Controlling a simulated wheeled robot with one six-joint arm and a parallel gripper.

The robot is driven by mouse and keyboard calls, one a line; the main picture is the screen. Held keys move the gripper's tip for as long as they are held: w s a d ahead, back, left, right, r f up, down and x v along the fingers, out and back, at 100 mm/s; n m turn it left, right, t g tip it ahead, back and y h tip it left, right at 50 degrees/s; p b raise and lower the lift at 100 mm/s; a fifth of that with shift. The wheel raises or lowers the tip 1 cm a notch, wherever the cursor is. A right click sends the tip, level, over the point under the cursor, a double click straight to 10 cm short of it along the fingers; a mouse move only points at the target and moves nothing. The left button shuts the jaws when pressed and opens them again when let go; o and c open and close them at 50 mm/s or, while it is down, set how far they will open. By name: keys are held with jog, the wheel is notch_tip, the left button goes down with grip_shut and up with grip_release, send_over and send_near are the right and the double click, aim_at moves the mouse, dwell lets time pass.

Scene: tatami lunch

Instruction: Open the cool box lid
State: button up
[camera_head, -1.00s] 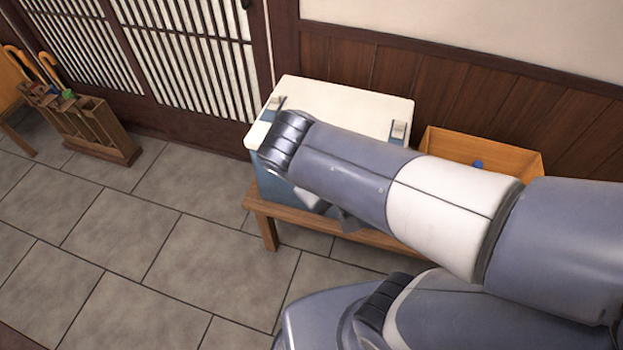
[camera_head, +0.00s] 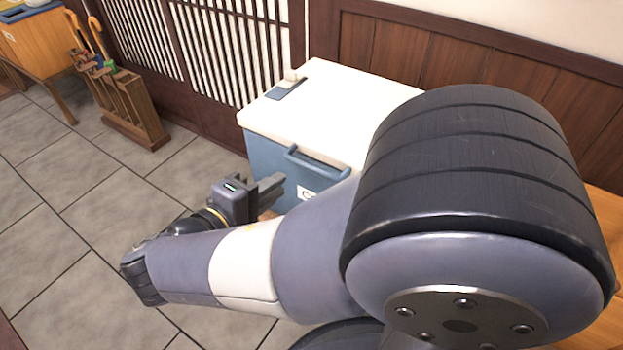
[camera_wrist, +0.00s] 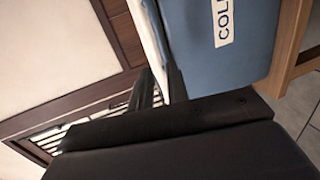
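The cool box (camera_head: 270,165) has a blue body, a white lid (camera_head: 330,100) and a blue handle (camera_head: 315,166) on its front. The lid lies shut on the body. My gripper (camera_head: 272,187) is in front of the box's left front part, below lid height, its fingers pointing at the box. In the wrist view the box's blue side (camera_wrist: 240,60) with its label and the white lid edge (camera_wrist: 149,30) appear turned sideways. The gripper's dark fingers (camera_wrist: 160,90) show a gap between them, close to the lid edge, holding nothing. Contact cannot be told. My arm hides the box's right part.
A slatted sliding door (camera_head: 225,45) and a wood-panelled wall (camera_head: 430,65) stand behind the box. A wooden umbrella stand (camera_head: 125,110) is at the left, with a wooden cabinet (camera_head: 45,45) beyond it. The tiled floor (camera_head: 75,210) at left is clear.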

aim_at(300, 166)
jog(key=shift+t, duration=0.4)
jog(key=b+x, duration=0.1)
jog(key=x, duration=0.2)
jog(key=b+x, duration=0.1)
jog(key=x, duration=0.3)
jog(key=f+b+x, duration=0.1)
jog(key=x, duration=0.2)
jog(key=shift+w+a, duration=0.3)
jog(key=shift+c, duration=0.6)
grip_shut()
